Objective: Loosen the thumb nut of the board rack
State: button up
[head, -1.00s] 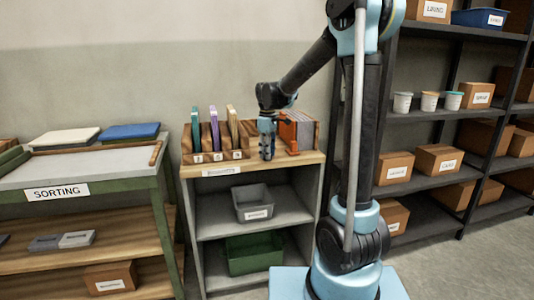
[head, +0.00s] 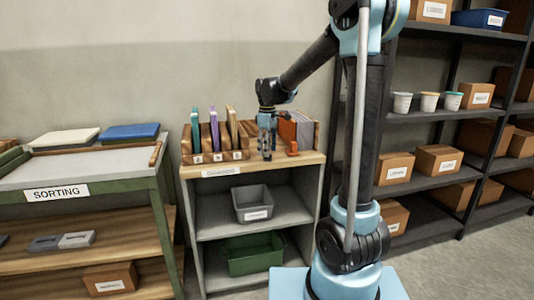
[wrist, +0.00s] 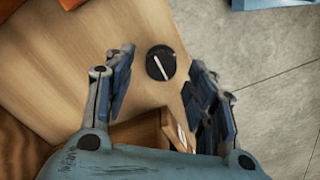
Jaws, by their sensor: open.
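My gripper (head: 266,156) points down over the wooden top of the small shelf unit, in front of the racks. In the wrist view my gripper (wrist: 162,66) is open and empty. A round black knob with a white line across it (wrist: 160,62) shows between its fingertips; it looks like the thumb nut, and I see no contact with the fingers. The wooden rack (head: 214,157) stands left of my gripper, with teal, purple and tan boards upright in its slots. The knob is not clear in the head view.
An orange piece (head: 292,149) and a wooden holder with grey sheets (head: 305,130) stand right of my gripper. The shelf top's edge (wrist: 185,75) lies close to the right finger, with the tiled floor beyond. Grey (head: 252,204) and green bins (head: 254,254) sit below.

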notch_tip(320, 180, up, 10)
dwell(0.5)
jog(key=s+d+f+m+t, duration=0.1)
jog(key=s+d+f+m, duration=0.4)
jog(key=s+d, duration=0.55)
jog(key=s+d+f+m+t, duration=0.1)
jog(key=s+d+f+m, duration=0.6)
jog(key=s, duration=0.7)
jog(key=s+d+f+m, duration=0.1)
jog(key=s+d+f, duration=0.3)
jog(key=s+f, duration=0.3)
jog(key=shift+s+f, duration=0.15)
jog(key=shift+f, duration=0.2)
